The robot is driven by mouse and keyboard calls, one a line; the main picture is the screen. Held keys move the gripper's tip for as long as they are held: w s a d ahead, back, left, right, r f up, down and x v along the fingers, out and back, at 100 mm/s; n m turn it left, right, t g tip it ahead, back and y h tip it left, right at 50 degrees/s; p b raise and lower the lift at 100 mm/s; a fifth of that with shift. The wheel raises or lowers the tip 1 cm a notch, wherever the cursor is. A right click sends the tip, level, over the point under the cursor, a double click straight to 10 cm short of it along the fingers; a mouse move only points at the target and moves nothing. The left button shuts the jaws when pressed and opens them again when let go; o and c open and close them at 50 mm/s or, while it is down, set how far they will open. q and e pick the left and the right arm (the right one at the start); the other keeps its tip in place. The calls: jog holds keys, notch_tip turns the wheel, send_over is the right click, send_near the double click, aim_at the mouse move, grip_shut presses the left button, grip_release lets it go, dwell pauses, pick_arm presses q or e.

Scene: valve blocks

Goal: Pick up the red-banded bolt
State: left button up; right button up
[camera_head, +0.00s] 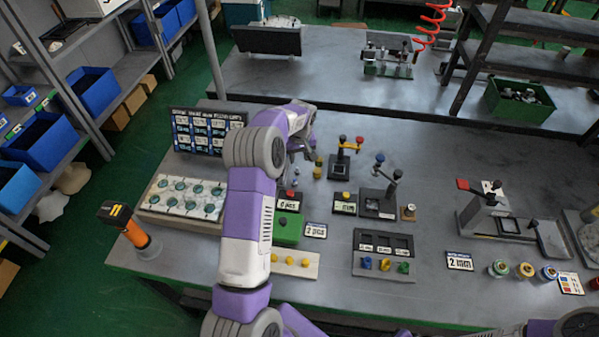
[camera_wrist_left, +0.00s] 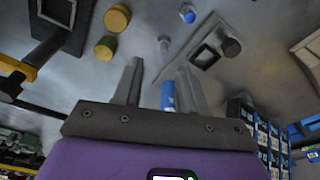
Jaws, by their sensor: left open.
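My left gripper (camera_head: 303,152) reaches over the middle of the bench, partly hidden by its own arm. In the left wrist view its two fingers (camera_wrist_left: 160,68) are apart. A small blue piece (camera_wrist_left: 168,95) shows between them, and I cannot tell if it is touched. I cannot make out a red band on any bolt in either view. A blue-topped piece (camera_wrist_left: 187,12) stands farther off. My right gripper is out of the picture.
Yellow round pieces (camera_wrist_left: 117,17) stand near the fingers, by a dark valve block (camera_head: 344,158). A lever block (camera_head: 377,198) and a black tray (camera_head: 384,242) lie to the right. A label board (camera_head: 207,130) stands on the left.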

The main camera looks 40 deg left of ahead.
aim_at(297, 168)
pick_arm(q)
jog(key=shift+s+a+f, duration=0.15)
jog(key=shift+f, duration=0.6)
jog(key=f, duration=0.4)
jog(key=shift+a+f+b, duration=0.2)
jog(key=shift+a+b, duration=0.05)
jog(key=shift+b, duration=0.15)
grip_shut()
